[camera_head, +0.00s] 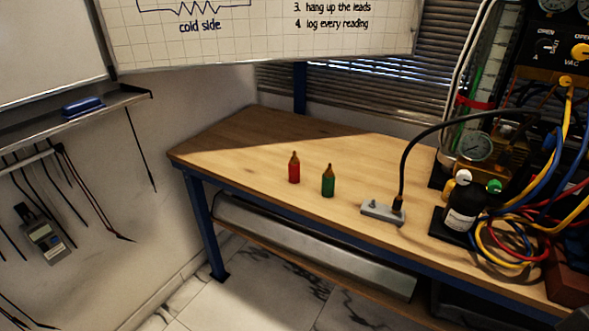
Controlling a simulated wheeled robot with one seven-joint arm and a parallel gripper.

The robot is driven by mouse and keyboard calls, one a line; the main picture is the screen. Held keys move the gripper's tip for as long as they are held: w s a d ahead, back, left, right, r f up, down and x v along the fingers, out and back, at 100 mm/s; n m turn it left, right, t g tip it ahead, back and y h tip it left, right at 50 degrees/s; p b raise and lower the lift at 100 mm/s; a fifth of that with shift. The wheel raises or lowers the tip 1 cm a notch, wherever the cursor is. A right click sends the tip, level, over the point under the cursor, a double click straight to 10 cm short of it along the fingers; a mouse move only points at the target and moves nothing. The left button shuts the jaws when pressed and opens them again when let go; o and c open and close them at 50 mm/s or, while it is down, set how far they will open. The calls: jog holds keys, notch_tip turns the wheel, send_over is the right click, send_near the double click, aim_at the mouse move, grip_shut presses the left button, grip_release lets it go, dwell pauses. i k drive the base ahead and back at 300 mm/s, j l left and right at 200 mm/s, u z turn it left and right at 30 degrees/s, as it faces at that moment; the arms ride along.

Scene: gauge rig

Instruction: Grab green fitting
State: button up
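The green fitting (328,182) stands upright on the wooden workbench (250,158), near its front edge. It has a green body and a brown pointed top. A similar red fitting (294,170) stands upright just to its left and slightly farther back, with a small gap between them. My gripper is not in view.
A grey block with a black cable (383,212) lies to the right of the green fitting. Farther right are a black bottle (462,205), coiled coloured leads (510,245) and a gauge rig (474,146). The bench's left part is clear. Leads and a meter (42,236) hang on the left wall.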

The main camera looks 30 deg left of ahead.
aim_at(329, 178)
jog(key=i+u, duration=0.65)
jog(key=k+u, duration=0.1)
jog(key=u, duration=1)
